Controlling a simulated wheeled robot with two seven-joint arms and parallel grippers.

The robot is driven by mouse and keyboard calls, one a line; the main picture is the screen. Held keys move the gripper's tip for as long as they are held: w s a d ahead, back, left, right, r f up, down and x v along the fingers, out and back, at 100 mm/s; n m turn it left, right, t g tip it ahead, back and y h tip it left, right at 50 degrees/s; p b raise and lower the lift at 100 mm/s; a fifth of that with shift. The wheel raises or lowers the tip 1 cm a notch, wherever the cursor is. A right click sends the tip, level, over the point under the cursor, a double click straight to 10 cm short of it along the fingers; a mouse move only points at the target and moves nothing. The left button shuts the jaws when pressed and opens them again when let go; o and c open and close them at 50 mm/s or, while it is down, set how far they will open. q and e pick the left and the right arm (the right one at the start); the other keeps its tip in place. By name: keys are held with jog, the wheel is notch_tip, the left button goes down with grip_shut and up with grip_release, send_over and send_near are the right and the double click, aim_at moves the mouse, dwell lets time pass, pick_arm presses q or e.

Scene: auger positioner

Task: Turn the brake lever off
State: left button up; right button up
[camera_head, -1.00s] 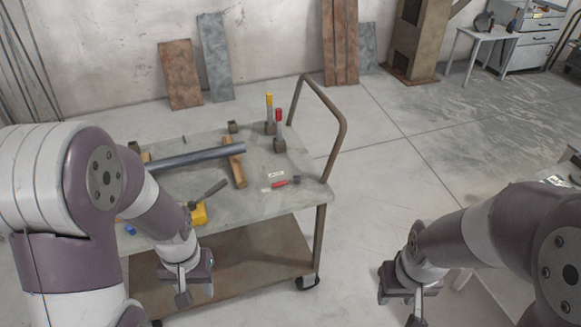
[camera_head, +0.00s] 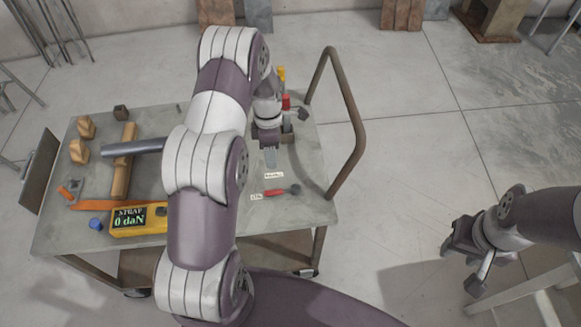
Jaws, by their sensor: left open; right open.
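A small lever with a red handle (camera_head: 272,192) and a dark round end lies low on the right part of the cart top (camera_head: 307,207). Two small white labels sit beside it, too small to read surely. Two upright levers, one yellow-topped (camera_head: 281,74) and one red-topped (camera_head: 286,102), stand further back, partly hidden by my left arm. My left gripper (camera_head: 270,158) is open and points down over the cart, behind the red-handled lever and in front of the upright levers. Whether it touches anything is unclear. My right gripper (camera_head: 462,262) is open and empty, off the cart's right side.
A yellow strap gauge (camera_head: 137,221) reading 0 daN, an orange strap (camera_head: 110,204), a blue cap (camera_head: 96,224) and a grey pipe (camera_head: 137,147) on a wooden block (camera_head: 122,178) are on the left. A bent rail (camera_head: 352,160) rises at the cart's right edge. My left arm hides the cart's middle.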

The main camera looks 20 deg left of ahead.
pick_arm(q)
jog(key=n+p, duration=0.1)
jog(key=p, duration=0.1)
send_over(272, 190)
jog(key=w, duration=0.1)
notch_tip(272, 190, down, 8)
jog(key=shift+a+r, duration=0.15)
jog(key=shift+r, duration=0.1)
jog(key=f, duration=0.2)
jog(key=s+f, duration=0.1)
jog(key=shift+f, duration=0.4)
jog(key=shift+w+d+f, duration=0.15)
jog(key=shift+d+f, duration=0.05)
jog(key=shift+f, duration=0.15)
grip_shut()
pick_arm(e)
jog(key=shift+s+a+r, duration=0.1)
jog(key=shift+s+r, duration=0.25)
jog(key=shift+r, duration=0.25)
jog(key=shift+s+a+r, duration=0.1)
jog(key=shift+s+r, duration=0.2)
jog(key=shift+r, duration=0.3)
